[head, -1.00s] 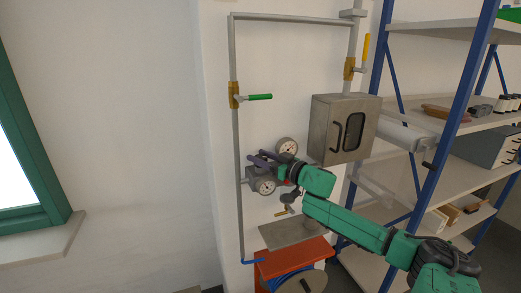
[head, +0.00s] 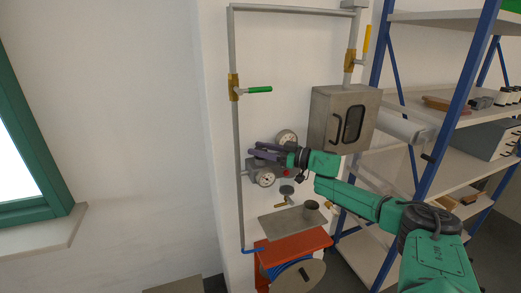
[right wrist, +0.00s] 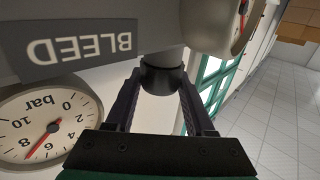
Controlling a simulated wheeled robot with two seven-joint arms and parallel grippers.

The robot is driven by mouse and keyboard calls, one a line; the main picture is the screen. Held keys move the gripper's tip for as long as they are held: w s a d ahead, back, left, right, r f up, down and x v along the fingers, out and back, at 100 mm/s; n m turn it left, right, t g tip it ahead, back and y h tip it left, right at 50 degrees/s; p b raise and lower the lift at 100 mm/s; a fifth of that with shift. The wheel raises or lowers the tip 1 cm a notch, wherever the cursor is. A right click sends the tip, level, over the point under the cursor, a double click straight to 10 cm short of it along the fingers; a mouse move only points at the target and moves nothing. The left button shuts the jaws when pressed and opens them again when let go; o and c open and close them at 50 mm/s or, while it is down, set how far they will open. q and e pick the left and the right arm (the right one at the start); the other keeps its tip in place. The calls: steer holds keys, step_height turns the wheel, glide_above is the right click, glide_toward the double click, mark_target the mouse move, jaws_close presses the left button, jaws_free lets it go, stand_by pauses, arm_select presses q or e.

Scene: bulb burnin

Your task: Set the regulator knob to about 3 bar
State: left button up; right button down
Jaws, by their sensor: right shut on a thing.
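The regulator (head: 255,172) is a grey block on the wall pipework, with a white gauge (head: 265,180) low in front and another gauge (head: 286,137) above. My right gripper (head: 254,151) reaches it from the right. In the right wrist view its two fingers are shut on a black round knob (right wrist: 163,76), which sticks out from the grey body. A plate reading BLEED (right wrist: 80,48) is upside down beside it. My left gripper is out of view.
A green-handled valve (head: 256,90) and a yellow-handled valve (head: 362,50) sit on the pipes. A grey cabinet (head: 322,125) hangs right of the regulator. A red stand (head: 318,241) and grey plate (head: 278,222) are below; a shelf rack (head: 458,92) is at right.

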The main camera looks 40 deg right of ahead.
steer(key=shift+c, duration=1.3)
jaws_free()
steer(key=shift+s, duration=0.1)
steer(key=shift+r, duration=0.1)
steer(key=shift+m+h, duration=0.3)
steer(key=shift+h, duration=0.1)
